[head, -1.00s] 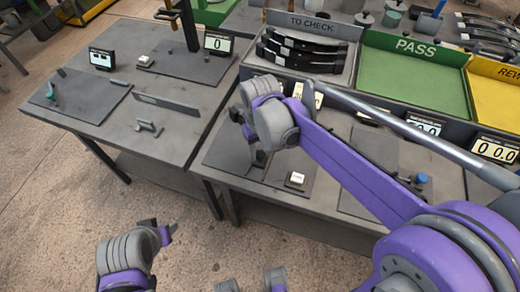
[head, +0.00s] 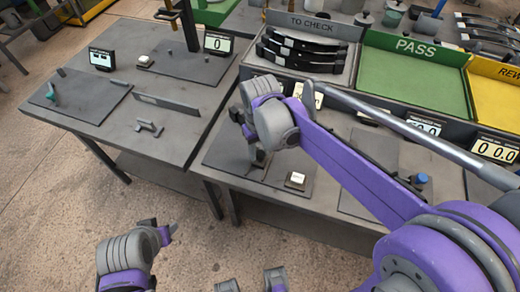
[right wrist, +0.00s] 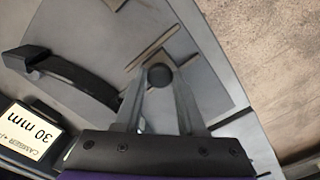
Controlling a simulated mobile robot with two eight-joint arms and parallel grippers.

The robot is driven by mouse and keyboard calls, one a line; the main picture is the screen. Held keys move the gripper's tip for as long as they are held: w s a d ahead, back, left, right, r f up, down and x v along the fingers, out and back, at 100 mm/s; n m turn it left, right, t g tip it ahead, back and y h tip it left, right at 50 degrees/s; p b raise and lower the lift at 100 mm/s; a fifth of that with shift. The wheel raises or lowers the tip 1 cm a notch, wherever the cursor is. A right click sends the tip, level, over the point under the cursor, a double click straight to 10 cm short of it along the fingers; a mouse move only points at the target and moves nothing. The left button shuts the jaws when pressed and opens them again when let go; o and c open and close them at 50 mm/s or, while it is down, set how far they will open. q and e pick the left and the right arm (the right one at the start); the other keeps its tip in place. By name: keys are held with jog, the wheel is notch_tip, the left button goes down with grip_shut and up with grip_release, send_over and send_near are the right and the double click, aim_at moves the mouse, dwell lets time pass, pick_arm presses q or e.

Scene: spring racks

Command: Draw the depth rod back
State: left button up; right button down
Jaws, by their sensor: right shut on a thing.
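In the right wrist view my right gripper (right wrist: 160,98) has a finger on each side of a dark round knob (right wrist: 160,76), and is shut on it. The knob appears to be the end of the depth rod; the rod's length is hidden behind it. Thin slots or bars lie past the knob on a grey plate. In the head view my right arm reaches over the gauge plate (head: 275,172), and its wrist hides most of the gripper (head: 250,134) and the rod.
A display reading 30 mm (right wrist: 32,132) and a dark curved bar (right wrist: 75,78) lie left of the fingers. A small white-topped block (head: 296,179) sits on the plate. Behind stand a TO CHECK rack (head: 312,24) of dark springs and a green PASS tray (head: 415,75).

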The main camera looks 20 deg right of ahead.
dwell(0.4)
jog(key=s+a, duration=0.2)
jog(key=s, duration=0.1)
jog(key=shift+w, duration=0.1)
jog(key=c, duration=0.9)
grip_release()
jog(key=o, duration=0.4)
jog(key=shift+r, duration=0.2)
notch_tip(320, 180, up, 10)
jog(key=shift+r+p, duration=0.2)
jog(key=shift+p, duration=0.25)
